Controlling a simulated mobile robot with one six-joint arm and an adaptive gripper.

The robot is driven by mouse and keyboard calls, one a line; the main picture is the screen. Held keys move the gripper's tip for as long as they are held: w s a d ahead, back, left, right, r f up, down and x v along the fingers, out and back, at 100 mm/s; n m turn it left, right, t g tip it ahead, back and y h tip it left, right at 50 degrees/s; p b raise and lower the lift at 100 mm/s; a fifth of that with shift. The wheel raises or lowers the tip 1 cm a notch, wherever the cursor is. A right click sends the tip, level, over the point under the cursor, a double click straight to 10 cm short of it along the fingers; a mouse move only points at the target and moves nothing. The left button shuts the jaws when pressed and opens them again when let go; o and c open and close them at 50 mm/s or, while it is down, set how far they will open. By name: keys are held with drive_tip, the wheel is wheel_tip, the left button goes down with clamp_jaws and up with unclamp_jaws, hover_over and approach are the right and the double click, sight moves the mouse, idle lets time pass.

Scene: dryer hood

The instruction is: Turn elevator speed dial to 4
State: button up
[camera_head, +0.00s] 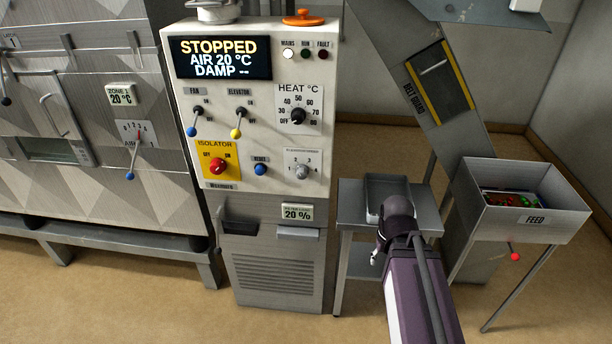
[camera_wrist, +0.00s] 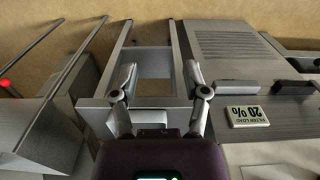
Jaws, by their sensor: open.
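The dial with a small grey knob (camera_head: 302,171) sits at the lower right of the white control panel, on a light plate with numbers around it. Its label is too small to read surely, and I cannot tell which number the knob points to. My gripper (camera_head: 378,256) is low and to the right of the panel, in front of the small metal table, apart from the dial. In the wrist view my gripper (camera_wrist: 160,76) has its two fingers spread with nothing between them. The dial is not in the wrist view.
The control panel (camera_head: 218,100) also carries a heat knob (camera_head: 298,116), a red isolator knob (camera_head: 217,166), a blue reset button (camera_head: 260,169) and two levers. A metal table (camera_head: 350,205) stands beside it. A feed bin (camera_head: 530,222) is at right.

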drive_tip(key=shift+o, duration=1)
drive_tip(key=shift+w, duration=0.1)
drive_tip(key=n+t+b, duration=1.1)
drive_tip(key=n+t, duration=0.7)
drive_tip(key=n, duration=0.6)
approach(301, 177)
drive_tip(key=s, duration=0.3)
drive_tip(key=shift+w+a+r+h, duration=0.1)
drive_tip(key=shift+w+a+h, duration=0.05)
drive_tip(key=shift+a+h, duration=0.2)
drive_tip(key=shift+w, duration=0.15)
drive_tip(key=shift+w+d, duration=0.2)
drive_tip(key=shift+w, duration=3.15)
drive_tip(key=shift+w+d, duration=0.15)
drive_tip(key=shift+w, duration=3.2)
